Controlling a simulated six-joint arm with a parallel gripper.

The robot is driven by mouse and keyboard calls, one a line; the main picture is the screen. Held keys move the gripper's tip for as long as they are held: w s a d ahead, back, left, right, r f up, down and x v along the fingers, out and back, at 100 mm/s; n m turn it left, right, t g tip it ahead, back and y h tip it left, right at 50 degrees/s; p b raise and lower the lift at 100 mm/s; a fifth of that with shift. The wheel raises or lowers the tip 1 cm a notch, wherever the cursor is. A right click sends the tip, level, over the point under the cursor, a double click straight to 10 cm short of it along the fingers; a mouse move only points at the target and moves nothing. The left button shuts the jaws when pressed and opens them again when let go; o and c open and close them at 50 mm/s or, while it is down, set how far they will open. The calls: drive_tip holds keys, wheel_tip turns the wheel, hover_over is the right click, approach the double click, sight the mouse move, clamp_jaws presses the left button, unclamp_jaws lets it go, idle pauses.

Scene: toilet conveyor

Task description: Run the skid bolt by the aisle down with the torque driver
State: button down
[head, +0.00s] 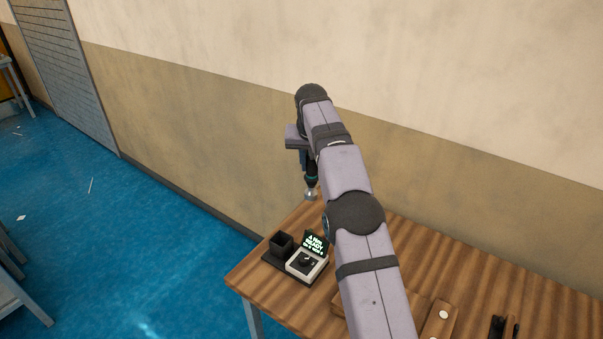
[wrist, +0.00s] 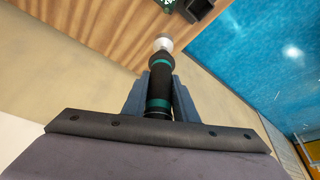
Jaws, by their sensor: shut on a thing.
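My gripper (wrist: 161,98) is shut on the torque driver (wrist: 159,75), a black tool with teal bands and a pale metallic end. In the head view the driver (head: 311,181) hangs below my gripper (head: 304,158), roughly upright, near the back edge of the wooden table. Its pale end appears above the table's back left part; whether it touches anything is not clear. My arm covers much of the middle of the table. I cannot make out the skid bolt in either view.
On the wooden table (head: 247,277) are a black square cup (head: 281,243) and a small device with a dial and lit display (head: 308,262). Wooden blocks (head: 440,318) and dark items (head: 503,327) lie at the front right. The wall runs close behind; blue floor (head: 130,240) lies left.

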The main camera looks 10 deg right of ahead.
drive_tip(key=s+d+r+m+p, duration=0.2)
drive_tip(key=s+d+r+p, duration=0.25)
drive_tip(key=s+d, duration=0.65)
drive_tip(key=s+a+f+n, duration=0.3)
drive_tip(key=s+a+f, duration=0.1)
drive_tip(key=s+f, duration=0.9)
drive_tip(key=shift+a+n+y, duration=0.2)
drive_tip(key=shift+n+y, duration=0.1)
drive_tip(key=shift+s, duration=0.1)
idle(0.4)
